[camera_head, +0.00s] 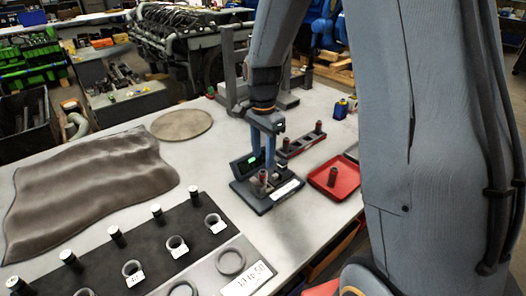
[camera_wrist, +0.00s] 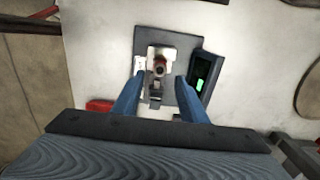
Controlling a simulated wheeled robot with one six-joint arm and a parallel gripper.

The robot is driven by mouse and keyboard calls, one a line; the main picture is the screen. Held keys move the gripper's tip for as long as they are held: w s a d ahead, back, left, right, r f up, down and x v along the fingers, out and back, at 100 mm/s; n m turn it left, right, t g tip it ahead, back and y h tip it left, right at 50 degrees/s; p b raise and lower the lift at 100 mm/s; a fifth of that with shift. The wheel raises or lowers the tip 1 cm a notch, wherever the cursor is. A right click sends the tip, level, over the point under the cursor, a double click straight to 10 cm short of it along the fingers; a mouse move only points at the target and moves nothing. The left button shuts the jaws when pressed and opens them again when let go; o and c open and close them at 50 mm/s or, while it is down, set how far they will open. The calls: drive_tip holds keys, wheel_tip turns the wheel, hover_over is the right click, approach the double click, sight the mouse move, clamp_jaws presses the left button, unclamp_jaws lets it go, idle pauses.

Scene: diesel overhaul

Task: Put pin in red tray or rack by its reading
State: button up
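A small reddish-brown pin (camera_head: 263,176) stands on the dark gauge stand (camera_head: 240,192). The pin also shows near the middle of the wrist view (camera_wrist: 159,67). The gauge's display (camera_head: 246,165) is lit green, but I cannot read its figures; it also shows in the wrist view (camera_wrist: 203,82). My gripper (camera_head: 263,160) points down over the stand. In the wrist view its blue fingers (camera_wrist: 158,82) are spread, with clear gaps to the pin. The red tray (camera_head: 346,188), right of the stand, holds one dark pin (camera_head: 332,177). The dark rack (camera_head: 301,146) behind it holds several pins.
A black board (camera_head: 150,240) with several pins and rings lies at front left. A crumpled brown cloth (camera_head: 90,185) and a round disc (camera_head: 181,124) lie behind it. A small blue-and-yellow item (camera_head: 341,108) stands at the right edge. The table between board and stand is clear.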

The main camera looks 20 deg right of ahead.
sight(263, 172)
drive_tip(key=shift+f+b, duration=2.55)
drive_tip(key=shift+f, duration=1.35)
clamp_jaws()
drive_tip(key=shift+r+p, duration=2.75)
drive_tip(key=shift+r, duration=0.6)
